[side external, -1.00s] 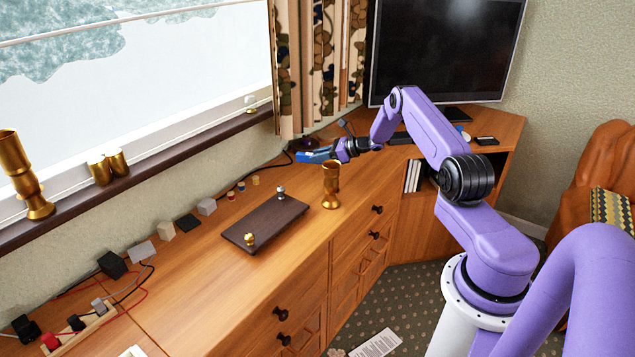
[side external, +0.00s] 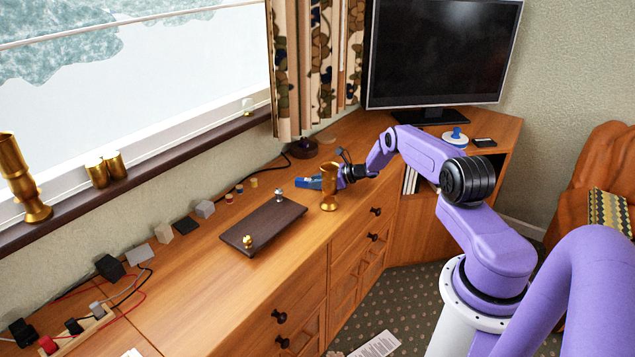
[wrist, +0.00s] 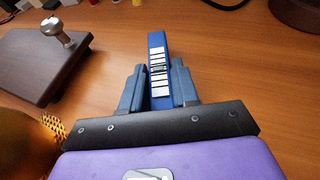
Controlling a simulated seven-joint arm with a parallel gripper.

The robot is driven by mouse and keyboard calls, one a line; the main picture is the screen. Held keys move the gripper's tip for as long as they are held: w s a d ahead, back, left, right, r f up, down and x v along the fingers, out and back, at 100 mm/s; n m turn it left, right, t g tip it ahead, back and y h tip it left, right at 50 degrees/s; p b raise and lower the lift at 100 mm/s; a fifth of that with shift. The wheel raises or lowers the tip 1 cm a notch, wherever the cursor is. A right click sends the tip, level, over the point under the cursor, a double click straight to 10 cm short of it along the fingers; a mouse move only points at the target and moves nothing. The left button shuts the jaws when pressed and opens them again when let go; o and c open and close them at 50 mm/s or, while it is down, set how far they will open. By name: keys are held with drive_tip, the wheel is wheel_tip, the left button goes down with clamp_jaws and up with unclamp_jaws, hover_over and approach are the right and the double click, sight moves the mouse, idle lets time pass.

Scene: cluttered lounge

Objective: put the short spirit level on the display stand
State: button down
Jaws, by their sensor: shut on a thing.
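The short spirit level is a small blue bar (side external: 307,183) with a white marked label, which also shows in the wrist view (wrist: 157,45). My gripper (side external: 327,180) is shut on it, with one finger on each side in the wrist view (wrist: 158,84). The level points away from my wrist, low over the wooden top; I cannot tell whether it touches the wood. The display stand appears to be the dark brown board (side external: 262,228) with a silver knob and a gold knob, left of and nearer the camera than my gripper. Its corner shows at the left in the wrist view (wrist: 25,60).
A gold goblet (side external: 329,188) stands very close to my gripper, between it and the cabinet's front edge; it looms at lower left in the wrist view (wrist: 22,148). Small blocks and cables line the wall side. A monitor (side external: 440,50) stands behind.

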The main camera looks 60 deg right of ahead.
drive_tip(key=shift+f, duration=0.1)
drive_tip(key=c, duration=0.8)
unclamp_jaws()
drive_tip(key=shift+c, duration=0.2)
drive_tip(key=shift+s+d+r, duration=0.2)
drive_tip(key=shift+s+r, duration=0.1)
drive_tip(key=v, duration=1.1)
drive_tip(key=shift+s, duration=0.1)
